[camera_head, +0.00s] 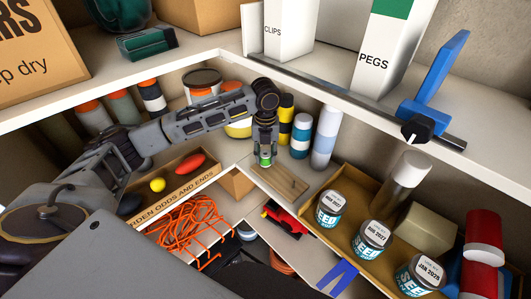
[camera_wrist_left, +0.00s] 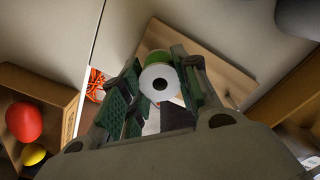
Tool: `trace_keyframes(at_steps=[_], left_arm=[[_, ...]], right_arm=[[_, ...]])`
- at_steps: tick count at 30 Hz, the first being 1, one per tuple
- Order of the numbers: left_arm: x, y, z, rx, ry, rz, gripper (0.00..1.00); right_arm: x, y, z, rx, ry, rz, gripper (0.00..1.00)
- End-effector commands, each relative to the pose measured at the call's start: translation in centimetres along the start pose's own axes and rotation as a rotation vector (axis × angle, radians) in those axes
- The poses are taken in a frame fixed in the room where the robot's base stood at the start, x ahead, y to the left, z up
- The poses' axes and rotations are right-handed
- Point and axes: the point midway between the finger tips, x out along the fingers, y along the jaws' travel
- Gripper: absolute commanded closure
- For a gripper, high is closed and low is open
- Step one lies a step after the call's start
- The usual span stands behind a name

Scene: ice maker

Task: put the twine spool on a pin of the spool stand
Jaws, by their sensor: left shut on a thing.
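The twine spool (camera_head: 265,161), with green winding, is in my left gripper (camera_head: 265,153). The left wrist view shows its white round end (camera_wrist_left: 151,76) with a dark centre hole, between the two green-padded fingers (camera_wrist_left: 160,100). The fingers are shut on it. A flat wooden board, which looks like the base of the spool stand (camera_head: 284,186), lies on the shelf just below and right of the spool; it also shows in the left wrist view (camera_wrist_left: 222,68). I cannot make out its pins; the spool and gripper hide part of it. My right gripper is not in view.
Upright cans and bottles (camera_head: 301,135) stand behind the board. A tray with seed tins (camera_head: 371,240) is to its right. A wooden box of odds and ends (camera_head: 200,182) is at left, with orange cord (camera_head: 190,230) below. The upper shelf edge (camera_head: 330,105) overhangs.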

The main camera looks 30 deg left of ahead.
Motion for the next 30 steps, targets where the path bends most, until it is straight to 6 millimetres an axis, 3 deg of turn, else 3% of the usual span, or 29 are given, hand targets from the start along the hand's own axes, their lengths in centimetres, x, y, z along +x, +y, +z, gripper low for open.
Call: trace_keyframes(at_steps=[27, 28, 30], left_arm=[[1.4, 0.0, 0.0, 0.0, 0.001, 0.0, 1.0], [1.3, 0.0, 0.0, 0.0, 0.001, 0.0, 0.66], [1.3, 0.0, 0.0, 0.0, 0.001, 0.0, 0.57]], right_arm=[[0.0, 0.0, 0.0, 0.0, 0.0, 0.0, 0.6], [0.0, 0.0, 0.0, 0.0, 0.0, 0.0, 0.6], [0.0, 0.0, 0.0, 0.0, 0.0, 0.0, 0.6]])
